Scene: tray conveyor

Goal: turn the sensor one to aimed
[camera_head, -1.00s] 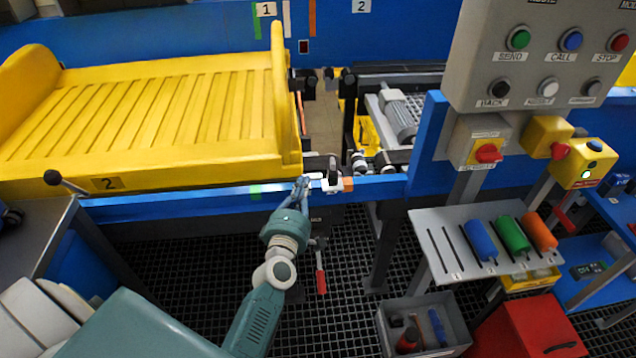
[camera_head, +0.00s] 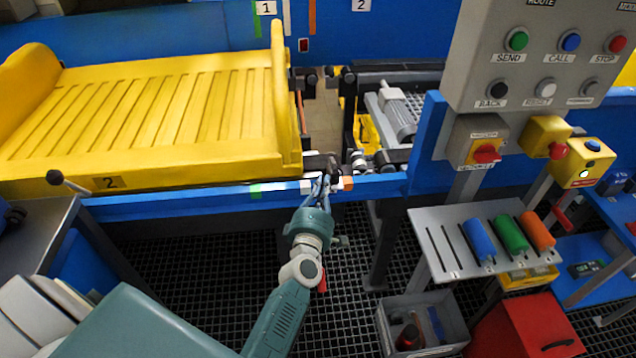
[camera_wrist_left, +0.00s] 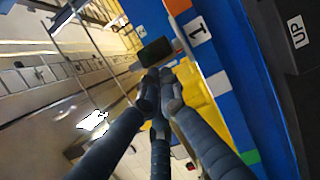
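Sensor one appears to be the small dark and white device (camera_head: 333,163) at the yellow tray's front right corner, on the blue rail (camera_head: 215,197). My left gripper (camera_head: 322,180) is right at it in the head view and hides part of it. In the left wrist view the blue-grey fingers (camera_wrist_left: 160,78) are drawn together. A dark block (camera_wrist_left: 155,52), perhaps the sensor's head, sits just beyond their tips. I cannot tell whether the fingers touch it or which way it is aimed. My right gripper is not in view.
The yellow tray (camera_head: 150,175) fills the left side. An orange mark (camera_head: 347,183) lies on the rail by the gripper. A control panel (camera_head: 470,80) and a rack with coloured cylinders (camera_head: 430,235) stand at the right. A grey bin (camera_head: 385,325) is below.

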